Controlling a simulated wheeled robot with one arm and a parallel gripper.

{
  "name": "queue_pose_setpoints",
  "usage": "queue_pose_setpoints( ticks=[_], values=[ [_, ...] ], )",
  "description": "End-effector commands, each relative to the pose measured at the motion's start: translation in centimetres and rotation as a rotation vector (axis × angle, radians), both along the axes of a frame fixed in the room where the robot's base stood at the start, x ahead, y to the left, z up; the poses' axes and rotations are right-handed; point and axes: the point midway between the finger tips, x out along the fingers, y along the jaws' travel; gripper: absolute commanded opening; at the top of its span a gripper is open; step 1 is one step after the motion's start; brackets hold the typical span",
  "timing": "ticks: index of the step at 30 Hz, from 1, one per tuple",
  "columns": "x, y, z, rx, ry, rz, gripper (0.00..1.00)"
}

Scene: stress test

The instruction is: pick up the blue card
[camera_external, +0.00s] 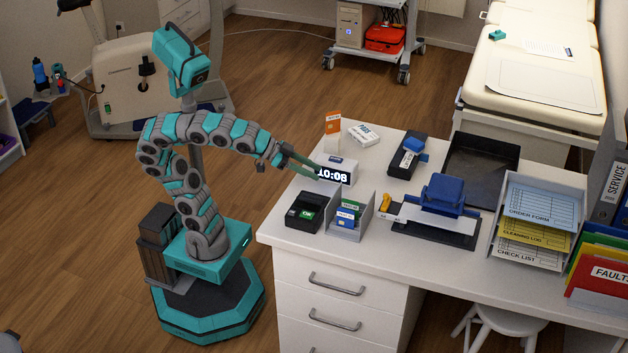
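A blue card (346,217) stands in a grey card holder (364,222) near the front left of the white desk, in front of a green card. My gripper (318,173) is above the desk's left edge, behind and to the left of the holder. Its two long green fingers look apart, with nothing seen between them. The fingertips are in front of the left side of a white digital clock (345,176) in this view; I cannot tell whether they touch it. The blue card's lower part is hidden in the holder.
A black card terminal (305,212) stands directly left of the holder. A blue and black hole punch (442,196) is to its right, with a yellow item between.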

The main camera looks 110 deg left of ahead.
Motion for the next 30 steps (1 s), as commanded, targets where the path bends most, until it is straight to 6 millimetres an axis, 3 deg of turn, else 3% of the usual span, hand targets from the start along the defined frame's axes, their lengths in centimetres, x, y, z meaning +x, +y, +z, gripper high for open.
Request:
queue_pose_setpoints(
  ticks=[1, 3, 6, 8, 14, 22, 30],
  values=[
    [1.2, -2.8, -0.4, -0.018, -0.030, -0.064, 0.38],
    [2.5, -6.0, 0.1, -0.046, -0.067, -0.135, 0.38],
    [3.5, -9.1, 0.9, -0.073, -0.104, -0.203, 0.38],
    [3.8, -10.1, 1.3, -0.083, -0.117, -0.223, 0.38],
    [5.3, -10.5, 1.0, -0.087, -0.119, -0.230, 0.38],
    [9.2, -10.3, -0.6, -0.086, -0.120, -0.228, 0.38],
    [11.0, -10.3, -1.5, -0.086, -0.118, -0.228, 0.38]
  ],
)
